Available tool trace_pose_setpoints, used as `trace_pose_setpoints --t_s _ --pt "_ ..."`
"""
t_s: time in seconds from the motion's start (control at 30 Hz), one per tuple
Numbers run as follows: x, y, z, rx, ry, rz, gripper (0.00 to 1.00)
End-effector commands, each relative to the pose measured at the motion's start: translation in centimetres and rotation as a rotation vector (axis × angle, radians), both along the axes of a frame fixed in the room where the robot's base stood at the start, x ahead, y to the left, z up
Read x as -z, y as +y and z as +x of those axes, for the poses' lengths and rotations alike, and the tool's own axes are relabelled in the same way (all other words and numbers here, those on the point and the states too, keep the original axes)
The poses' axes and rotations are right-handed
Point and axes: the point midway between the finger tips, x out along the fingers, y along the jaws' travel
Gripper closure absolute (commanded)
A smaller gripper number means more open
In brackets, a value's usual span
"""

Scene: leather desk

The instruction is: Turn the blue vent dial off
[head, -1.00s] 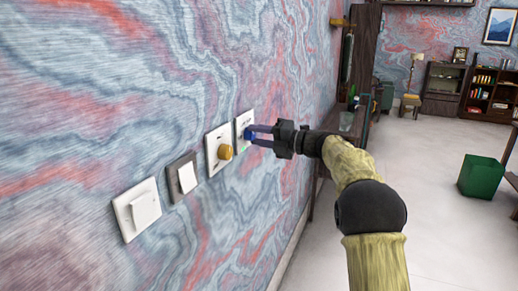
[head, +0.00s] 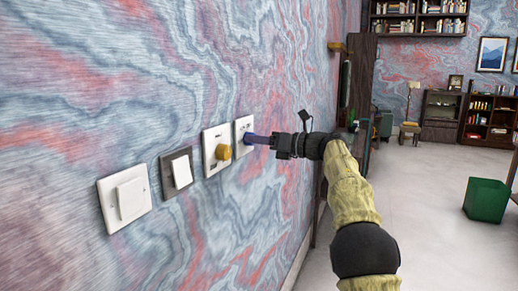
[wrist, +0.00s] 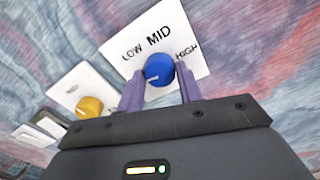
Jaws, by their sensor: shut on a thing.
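The blue vent dial (wrist: 158,69) is a round knob on a white wall plate (wrist: 175,25) lettered LOW, MID and HIGH. A pale mark on the dial's face points to the lower left in the wrist view. No OFF lettering is visible there; the plate's lower part is hidden behind my gripper. My gripper (wrist: 161,78) is shut on the dial, with one purple finger on each side. In the head view, my gripper (head: 251,138) reaches the farthest plate (head: 243,124) in the row, and its fingers mostly hide the dial.
A yellow dial (head: 223,152) sits on the neighbouring white plate (head: 211,140). Nearer along the wall are a dark-framed switch (head: 180,173) and a white switch (head: 128,200). A green bin (head: 486,199) stands on the floor at right. The floor between is clear.

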Motion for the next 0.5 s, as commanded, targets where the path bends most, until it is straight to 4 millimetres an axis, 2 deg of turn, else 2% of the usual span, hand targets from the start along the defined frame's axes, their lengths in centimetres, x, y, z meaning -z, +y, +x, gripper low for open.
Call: trace_pose_setpoints --t_s 0.03,0.5 --pt "0.55 -0.03 0.08 -0.001 -0.022 -0.013 0.87" --pt "0.33 -0.04 0.08 -0.001 -0.128 -0.053 0.87"
